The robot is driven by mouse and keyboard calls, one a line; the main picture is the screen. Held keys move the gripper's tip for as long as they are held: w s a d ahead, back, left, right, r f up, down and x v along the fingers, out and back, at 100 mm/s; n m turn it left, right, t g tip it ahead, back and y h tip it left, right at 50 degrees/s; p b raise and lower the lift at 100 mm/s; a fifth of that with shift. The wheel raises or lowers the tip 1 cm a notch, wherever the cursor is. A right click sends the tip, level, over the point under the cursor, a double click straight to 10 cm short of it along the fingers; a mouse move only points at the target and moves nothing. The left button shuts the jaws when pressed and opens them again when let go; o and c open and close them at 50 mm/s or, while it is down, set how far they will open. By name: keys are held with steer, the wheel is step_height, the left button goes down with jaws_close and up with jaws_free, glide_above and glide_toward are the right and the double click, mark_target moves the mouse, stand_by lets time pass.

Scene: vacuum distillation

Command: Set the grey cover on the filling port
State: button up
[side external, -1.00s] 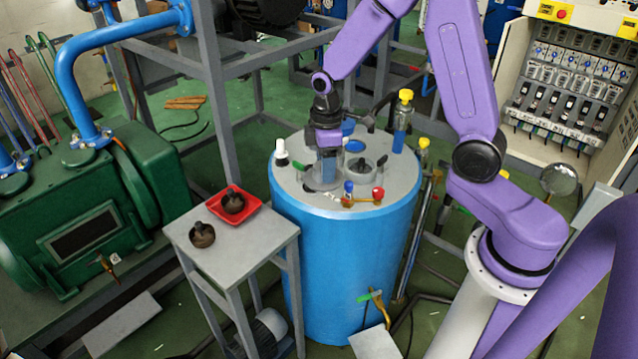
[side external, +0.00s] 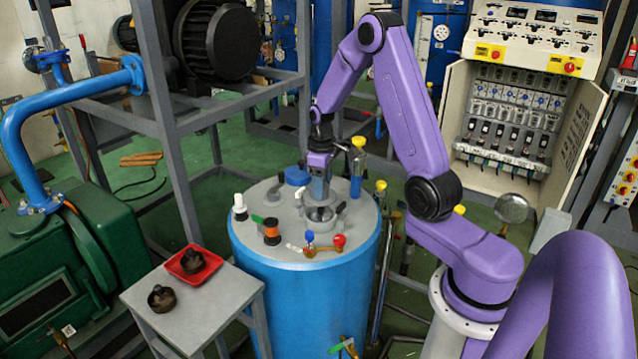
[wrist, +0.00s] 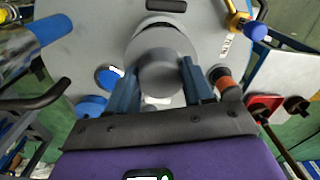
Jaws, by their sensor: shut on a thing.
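My gripper (wrist: 157,88) is shut on the grey cover (wrist: 168,68), a round grey piece between its two blue-grey fingers in the wrist view. In the side view my gripper (side external: 320,188) points down over the grey ring-shaped filling port (side external: 320,215) on top of the blue tank. The fingers largely hide the cover there. In the wrist view the cover overlaps a paler grey round part behind it. I cannot tell whether the cover touches the port.
The blue tank (side external: 300,290) has a white-capped fitting (side external: 239,206), an orange-and-black fitting (side external: 271,232), red and blue valve knobs and a yellow-topped blue post (side external: 357,165) around the port. A small grey table (side external: 210,300) with a red tray (side external: 193,263) stands left.

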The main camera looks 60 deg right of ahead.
steer(key=shift+f, duration=2.25)
steer(key=shift+f, duration=0.55)
stand_by(0.5)
stand_by(0.4)
steer(key=o, duration=1.7)
steer(key=shift+c, duration=0.2)
steer(key=shift+r, duration=3.5)
